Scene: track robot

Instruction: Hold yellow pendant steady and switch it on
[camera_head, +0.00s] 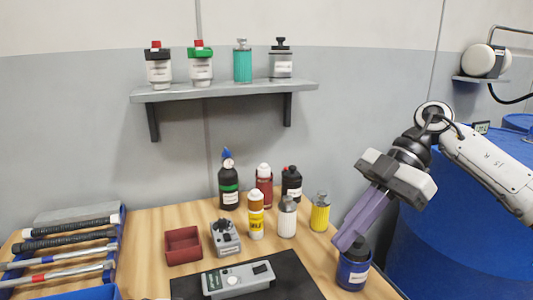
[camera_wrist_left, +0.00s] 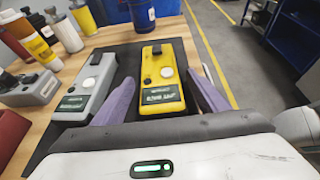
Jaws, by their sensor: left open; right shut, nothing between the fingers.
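The yellow pendant (camera_wrist_left: 160,80) lies on the dark mat in the left wrist view, with a pale round button, a dark switch at its far end and a dark green display. It is not visible in the head view. My left gripper (camera_wrist_left: 164,90) is open, its purple fingers either side of the pendant in the picture; a gap shows, and I cannot tell its height above the pendant. My right gripper (camera_head: 347,240) is shut and empty, pointing down beside the blue bottle (camera_head: 352,272) in the head view.
A grey pendant (camera_head: 238,279) lies on the dark mat (camera_head: 292,272), left of the yellow one in the wrist view (camera_wrist_left: 88,88). Several bottles, a grey device (camera_head: 225,238) and a red bin (camera_head: 183,246) stand behind. A tool rack (camera_head: 65,248) is left; blue drums (camera_head: 450,240) are right.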

